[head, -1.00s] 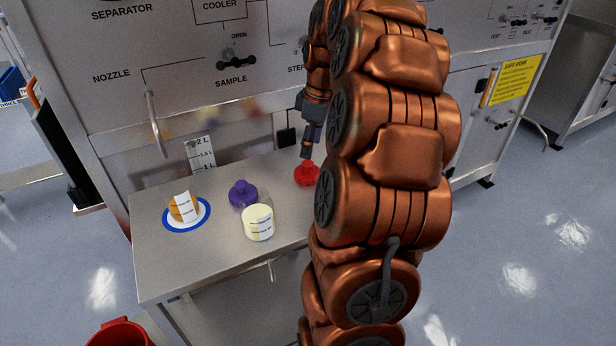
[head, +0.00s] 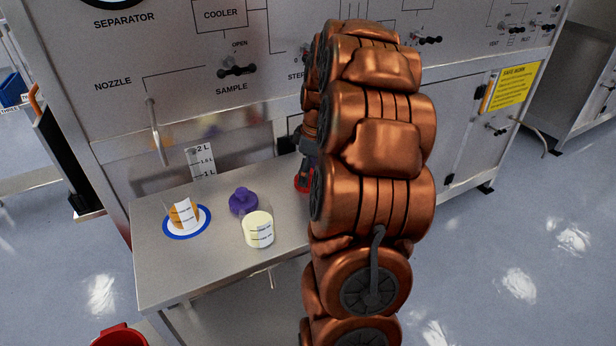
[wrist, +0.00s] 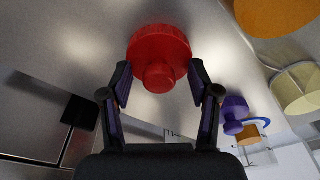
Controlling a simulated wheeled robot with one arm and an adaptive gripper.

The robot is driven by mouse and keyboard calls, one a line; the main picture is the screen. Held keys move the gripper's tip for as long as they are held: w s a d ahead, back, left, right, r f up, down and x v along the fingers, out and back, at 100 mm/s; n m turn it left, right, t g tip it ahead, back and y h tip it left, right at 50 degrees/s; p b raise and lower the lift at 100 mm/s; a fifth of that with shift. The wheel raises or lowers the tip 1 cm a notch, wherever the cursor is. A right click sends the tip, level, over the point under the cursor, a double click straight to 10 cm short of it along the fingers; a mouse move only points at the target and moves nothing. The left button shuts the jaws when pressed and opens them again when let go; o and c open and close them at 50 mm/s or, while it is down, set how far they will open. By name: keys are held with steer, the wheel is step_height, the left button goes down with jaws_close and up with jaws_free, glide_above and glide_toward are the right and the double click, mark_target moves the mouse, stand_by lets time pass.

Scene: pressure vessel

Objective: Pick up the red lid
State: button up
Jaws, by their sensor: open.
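The red lid (wrist: 158,50) lies on the steel table, its round knob pointing toward my gripper in the wrist view. My gripper (wrist: 158,80) is open, with one finger on each side of the lid's knob. The fingertips are close to the lid, but I cannot tell whether they touch it. In the head view only a sliver of the red lid (head: 302,183) shows, as my arm hides most of it and most of the gripper.
A purple lid (head: 243,201) and a jar of pale yellow contents (head: 258,229) stand left of the red lid. The panel with the nozzle (head: 153,133) rises behind the table.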

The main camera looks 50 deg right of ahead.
steer(key=c, duration=0.9)
steer(key=shift+c, duration=0.2)
steer(key=shift+r, duration=0.15)
